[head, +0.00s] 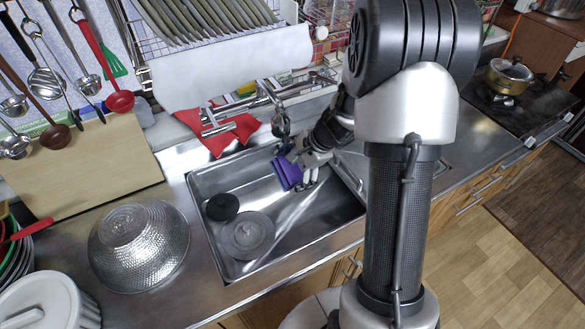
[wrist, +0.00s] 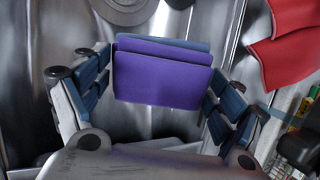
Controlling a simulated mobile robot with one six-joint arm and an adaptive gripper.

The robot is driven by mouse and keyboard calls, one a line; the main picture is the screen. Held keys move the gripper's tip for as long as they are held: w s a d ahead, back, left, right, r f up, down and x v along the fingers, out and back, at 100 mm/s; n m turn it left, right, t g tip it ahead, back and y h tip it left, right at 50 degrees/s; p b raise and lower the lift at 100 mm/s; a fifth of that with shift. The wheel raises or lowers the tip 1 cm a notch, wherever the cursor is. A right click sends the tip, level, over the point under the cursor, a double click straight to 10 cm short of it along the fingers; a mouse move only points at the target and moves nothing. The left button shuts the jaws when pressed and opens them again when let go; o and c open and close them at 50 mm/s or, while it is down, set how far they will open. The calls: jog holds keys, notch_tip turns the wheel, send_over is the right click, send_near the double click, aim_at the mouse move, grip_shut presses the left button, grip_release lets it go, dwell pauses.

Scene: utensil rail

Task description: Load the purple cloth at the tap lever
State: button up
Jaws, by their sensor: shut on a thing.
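The purple cloth (head: 287,172) is folded and hangs over the sink basin. My gripper (head: 303,170) is shut on it, at the right side of the cloth in the head view. In the wrist view the cloth (wrist: 163,75) sits between the two fingers of my gripper (wrist: 160,85), with a blue-grey layer along its far edge. The tap (head: 260,100) is on the wall behind the sink, above and left of my gripper. Its lever is hard to make out among the metal parts.
A red cloth (head: 217,130) lies behind the sink below the tap; it also shows in the wrist view (wrist: 285,58). The sink (head: 290,225) holds a dark round piece (head: 222,207) and a drain cover (head: 247,236). A metal colander (head: 138,247) stands left of the sink.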

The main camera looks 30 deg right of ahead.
jog(key=shift+s+d, duration=0.1)
jog(key=s+d+b, duration=0.1)
jog(key=s+d, duration=0.4)
jog(key=s, duration=0.1)
jog(key=shift+b, duration=0.3)
dwell(0.4)
dwell(1.2)
jog(key=s+d+r+p, duration=0.2)
jog(key=s+d+r, duration=0.1)
jog(key=r, duration=0.1)
jog(key=shift+s+d+p, duration=0.15)
jog(key=shift+s+p, duration=0.25)
dwell(1.1)
